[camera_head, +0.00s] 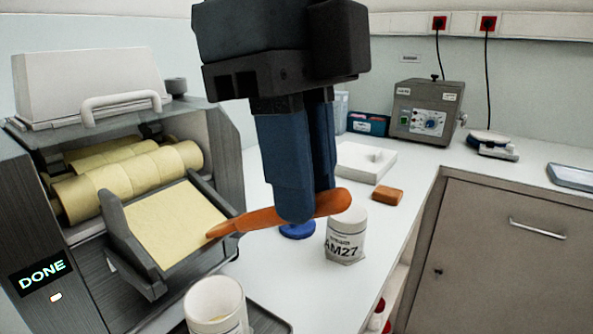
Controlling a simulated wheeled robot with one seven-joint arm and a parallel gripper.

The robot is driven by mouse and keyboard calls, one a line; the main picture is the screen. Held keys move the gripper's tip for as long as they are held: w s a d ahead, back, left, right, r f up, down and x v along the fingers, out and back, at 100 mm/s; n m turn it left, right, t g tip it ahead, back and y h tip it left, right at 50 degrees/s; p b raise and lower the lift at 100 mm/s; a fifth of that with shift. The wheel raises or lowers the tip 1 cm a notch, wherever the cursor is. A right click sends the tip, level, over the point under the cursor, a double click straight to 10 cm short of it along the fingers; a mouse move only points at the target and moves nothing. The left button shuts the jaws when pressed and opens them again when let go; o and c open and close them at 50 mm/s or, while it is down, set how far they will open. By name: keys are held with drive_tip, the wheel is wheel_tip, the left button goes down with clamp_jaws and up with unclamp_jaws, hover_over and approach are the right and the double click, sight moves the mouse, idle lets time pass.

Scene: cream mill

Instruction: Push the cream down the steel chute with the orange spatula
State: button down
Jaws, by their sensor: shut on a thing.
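The orange spatula (262,219) is held crosswise in my gripper (298,205), which is shut on it. Its narrow tip points left and reaches the right edge of the chute. The chute (122,232) slopes down from the rollers toward the front, with dark raised side walls. A pale yellow layer of cream (176,222) covers the chute floor. More cream-coloured material coats the rollers (130,172) of the mill. My gripper hangs above the counter, right of the chute. Whether the spatula tip touches the cream or only the wall cannot be told.
An open white jar (215,304) stands on a dark tray (268,321) below the chute. An orange-brown block (387,195) lies farther back. The mill's display (42,275) reads DONE.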

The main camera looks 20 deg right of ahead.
drive_tip(key=shift+w+a+r+p, duration=0.2)
drive_tip(key=shift+w+a+r, duration=0.3)
drive_tip(key=shift+w, duration=0.25)
drive_tip(key=shift+w+a+r+p, duration=0.2)
drive_tip(key=shift+w+a+r, duration=0.15)
drive_tip(key=shift+w+a, duration=0.35)
drive_tip(key=shift+w+a+r+p, duration=0.2)
drive_tip(key=shift+w+a+r, duration=0.2)
drive_tip(key=shift+w, duration=0.45)
drive_tip(key=shift+r, duration=0.15)
drive_tip(key=shift+s+d+r+p, duration=0.3)
drive_tip(key=shift+r+p, duration=0.25)
drive_tip(key=shift+r, duration=0.35)
drive_tip(key=shift+s+d+r+p, duration=0.2)
drive_tip(key=shift+s+r+p, duration=0.25)
drive_tip(key=shift+r, duration=0.4)
drive_tip(key=shift+s+d+r+p, duration=0.3)
drive_tip(key=shift+r+p, duration=0.3)
drive_tip(key=shift+r, duration=0.3)
drive_tip(key=shift+r, duration=0.1)
drive_tip(key=shift+s+d+r+p, duration=0.15)
drive_tip(key=shift+s+r+p, duration=0.2)
drive_tip(key=shift+r, duration=0.3)
drive_tip(key=shift+s+d+r+p, duration=0.15)
drive_tip(key=shift+r+p, duration=0.3)
drive_tip(key=shift+r, duration=0.15)
